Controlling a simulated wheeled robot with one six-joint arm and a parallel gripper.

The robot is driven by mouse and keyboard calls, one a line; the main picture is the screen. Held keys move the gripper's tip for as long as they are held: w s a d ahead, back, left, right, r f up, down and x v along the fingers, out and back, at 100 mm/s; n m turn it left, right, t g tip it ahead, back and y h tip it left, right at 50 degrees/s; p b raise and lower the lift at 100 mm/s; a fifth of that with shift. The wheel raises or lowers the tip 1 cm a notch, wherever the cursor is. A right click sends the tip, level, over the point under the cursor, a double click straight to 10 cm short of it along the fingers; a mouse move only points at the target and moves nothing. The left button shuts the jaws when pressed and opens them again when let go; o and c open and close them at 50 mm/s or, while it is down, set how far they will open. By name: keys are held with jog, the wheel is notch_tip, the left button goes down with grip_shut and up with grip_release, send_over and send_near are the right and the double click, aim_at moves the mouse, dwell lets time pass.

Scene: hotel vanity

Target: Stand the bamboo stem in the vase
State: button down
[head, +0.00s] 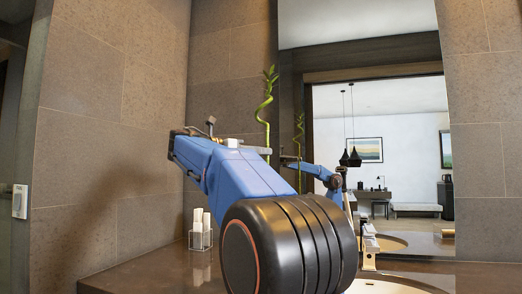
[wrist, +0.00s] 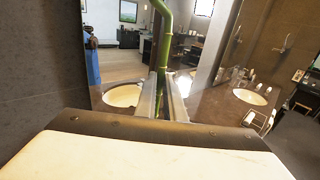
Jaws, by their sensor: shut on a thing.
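The green bamboo stem (head: 267,98), with a curled upper part and leaves at its tip, stands roughly upright above my arm in the head view. My gripper (head: 262,150) is shut on it, and my arm hides what lies below the grip. In the wrist view the stem (wrist: 165,38) runs between the two fingers of my gripper (wrist: 166,88). Its lower part is partly hidden by the fingers. I cannot make out the vase in either view.
A brown vanity counter (head: 150,272) runs along the wall. A clear holder with white bottles (head: 201,230) stands at its back left. A large mirror (head: 400,110) reflects the room, my arm and the stem. A basin (head: 385,286) is at lower right.

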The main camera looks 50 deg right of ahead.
notch_tip(320, 180, down, 13)
jog(key=shift+f, duration=0.2)
dwell(3.5)
jog(key=c, duration=1.8)
grip_release()
jog(key=shift+o, duration=0.2)
jog(key=v, duration=1.7)
jog(key=shift+a, duration=0.15)
jog(key=shift+w, duration=0.1)
